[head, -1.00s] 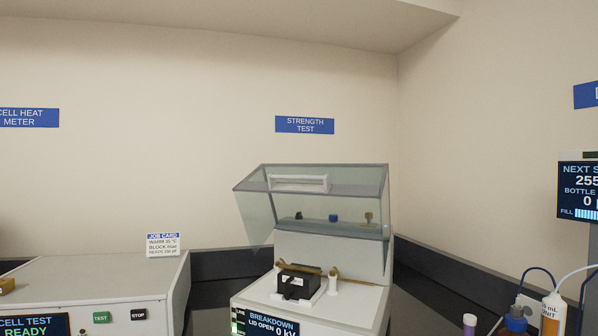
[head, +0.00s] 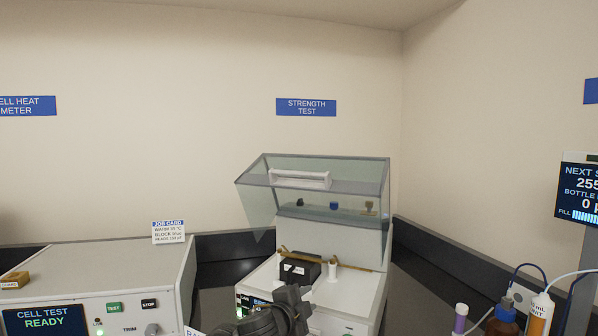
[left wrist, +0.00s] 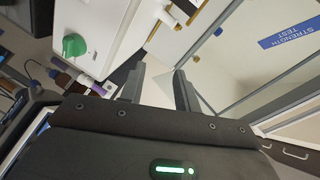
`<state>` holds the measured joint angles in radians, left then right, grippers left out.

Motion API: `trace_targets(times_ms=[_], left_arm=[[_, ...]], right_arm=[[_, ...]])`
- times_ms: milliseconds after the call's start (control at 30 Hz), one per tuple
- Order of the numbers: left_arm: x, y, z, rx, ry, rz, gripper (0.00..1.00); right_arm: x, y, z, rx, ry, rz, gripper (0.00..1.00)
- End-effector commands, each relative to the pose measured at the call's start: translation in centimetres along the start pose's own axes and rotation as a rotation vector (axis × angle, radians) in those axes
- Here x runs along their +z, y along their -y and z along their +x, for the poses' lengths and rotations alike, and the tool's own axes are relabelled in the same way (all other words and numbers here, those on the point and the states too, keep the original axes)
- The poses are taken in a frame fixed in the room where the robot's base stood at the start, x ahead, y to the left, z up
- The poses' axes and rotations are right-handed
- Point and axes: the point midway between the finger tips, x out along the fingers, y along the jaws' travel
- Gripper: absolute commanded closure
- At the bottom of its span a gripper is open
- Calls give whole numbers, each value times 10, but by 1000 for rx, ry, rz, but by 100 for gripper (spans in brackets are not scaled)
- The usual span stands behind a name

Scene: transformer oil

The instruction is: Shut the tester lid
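The strength tester (head: 345,295) is a white box in the head view, with a black block and brown rods on its deck. Its clear glass lid (head: 335,217) stands raised, with a white handle (head: 300,180) on its upper panel. My left gripper (head: 290,303) is dark and low in front of the tester, covering most of its screen, below and apart from the lid. In the left wrist view the two fingers of my left gripper (left wrist: 159,82) are apart with nothing held between them. The tester's green knob (left wrist: 74,45) shows there too. My right gripper is not in view.
A cell heat meter (head: 100,285) with a job card (head: 168,232) stands to the left. A dark ledge runs along the wall behind.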

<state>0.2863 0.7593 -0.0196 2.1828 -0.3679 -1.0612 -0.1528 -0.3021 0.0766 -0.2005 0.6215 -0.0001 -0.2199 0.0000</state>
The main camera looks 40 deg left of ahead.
Motion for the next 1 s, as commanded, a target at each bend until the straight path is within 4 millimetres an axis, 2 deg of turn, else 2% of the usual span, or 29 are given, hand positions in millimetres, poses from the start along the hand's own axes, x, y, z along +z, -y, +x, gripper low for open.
trace_targets(times_ms=[33, 100, 200, 300, 433, 667, 767, 1000], left_arm=[[-8, 63, -1, -98, -29, 83, 68], [-16, 129, -8, -203, -58, 180, 68], [-22, 202, -25, -314, -75, 284, 68], [-24, 248, -41, -384, -77, 350, 68], [-26, 276, -53, -427, -78, 390, 68], [-26, 283, -51, -434, -79, 393, 68], [-29, 288, -41, -432, -79, 391, 68], [-37, 307, -1, -432, -79, 388, 68]], right_arm=[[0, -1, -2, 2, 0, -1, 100], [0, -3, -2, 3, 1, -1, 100], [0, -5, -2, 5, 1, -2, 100], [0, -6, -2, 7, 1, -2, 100], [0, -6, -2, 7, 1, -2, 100], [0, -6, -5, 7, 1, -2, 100], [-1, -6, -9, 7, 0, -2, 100], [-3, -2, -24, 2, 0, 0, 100]])
